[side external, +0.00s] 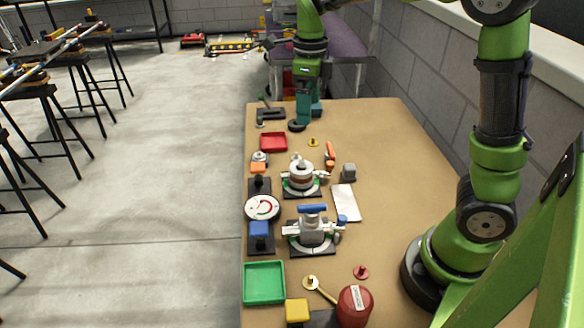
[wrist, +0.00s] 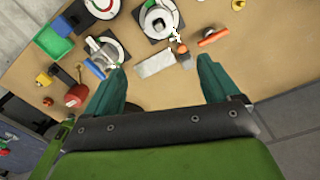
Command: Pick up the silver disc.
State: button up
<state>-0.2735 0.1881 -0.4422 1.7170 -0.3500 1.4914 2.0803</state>
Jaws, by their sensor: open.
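A small silver-grey round piece (side external: 260,156) lies near the left edge of the table in the side view, just behind an orange block. It may be the silver disc, but it is too small to be sure. I cannot make it out in the wrist view. My gripper (side external: 310,114) points down over the far part of the table, behind and to the right of that piece and apart from it. In the wrist view my gripper (wrist: 162,65) has its two teal fingers wide apart, with nothing held between them.
A red tray (side external: 273,142), a round device on a dark base (side external: 302,175), a white dial (side external: 262,208) and a blue-handled valve (side external: 313,228) crowd the table's left and middle. A green tray (side external: 264,283) and red canister (side external: 355,305) stand in front. The table's right side (side external: 390,150) is clear.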

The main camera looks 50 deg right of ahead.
send_over(304, 162)
notch_tip(304, 162, down, 11)
jog(key=shift+f, duration=2.85)
jog(key=shift+c, duration=0.2)
